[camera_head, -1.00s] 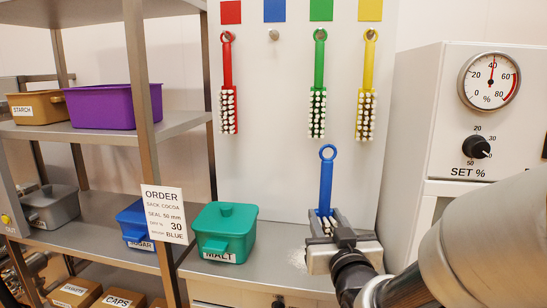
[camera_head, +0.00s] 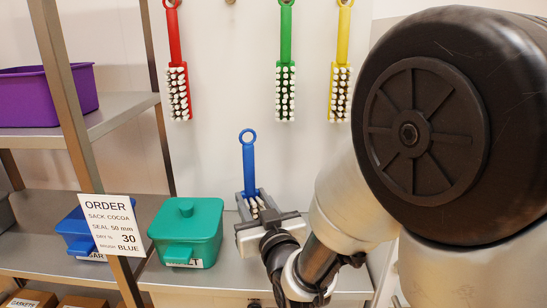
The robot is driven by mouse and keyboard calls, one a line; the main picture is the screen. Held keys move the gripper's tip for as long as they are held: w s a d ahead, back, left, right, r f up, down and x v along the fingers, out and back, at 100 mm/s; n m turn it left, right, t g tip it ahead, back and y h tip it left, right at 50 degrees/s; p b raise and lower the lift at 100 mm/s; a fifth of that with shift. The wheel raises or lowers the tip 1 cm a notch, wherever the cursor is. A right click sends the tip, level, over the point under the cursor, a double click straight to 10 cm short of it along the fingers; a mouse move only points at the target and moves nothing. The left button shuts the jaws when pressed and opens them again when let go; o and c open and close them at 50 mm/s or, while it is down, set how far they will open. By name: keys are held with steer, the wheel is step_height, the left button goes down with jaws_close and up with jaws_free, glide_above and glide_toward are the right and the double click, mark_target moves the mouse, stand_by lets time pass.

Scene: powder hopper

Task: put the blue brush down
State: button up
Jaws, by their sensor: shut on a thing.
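The blue brush (camera_head: 249,168) stands upright, handle and ring up, in front of the white back panel. My gripper (camera_head: 254,205) is shut on its bristled head, low over the grey counter. The lower end of the brush is hidden by my gripper, so I cannot tell whether it touches the counter. A bare peg (camera_head: 230,2) shows at the top edge, between the red brush (camera_head: 178,85) and the green brush (camera_head: 286,85), which both hang on the panel.
A yellow brush (camera_head: 341,85) hangs at the right. A teal lidded bin (camera_head: 187,232) stands on the counter (camera_head: 217,275), left of my gripper. The order card (camera_head: 111,229) reads brush blue. A purple bin (camera_head: 45,94) sits on the left shelf. My arm covers the right side.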

steer(key=x, duration=1.5)
steer(key=shift+w+a+b, duration=0.1)
steer(key=shift+w+b, duration=0.05)
steer(key=shift+b, duration=0.15)
steer(key=shift+f, duration=1.75)
steer(key=shift+f+b, duration=0.25)
steer(key=shift+b, duration=0.35)
steer(key=o, duration=1)
steer(key=shift+r, duration=0.1)
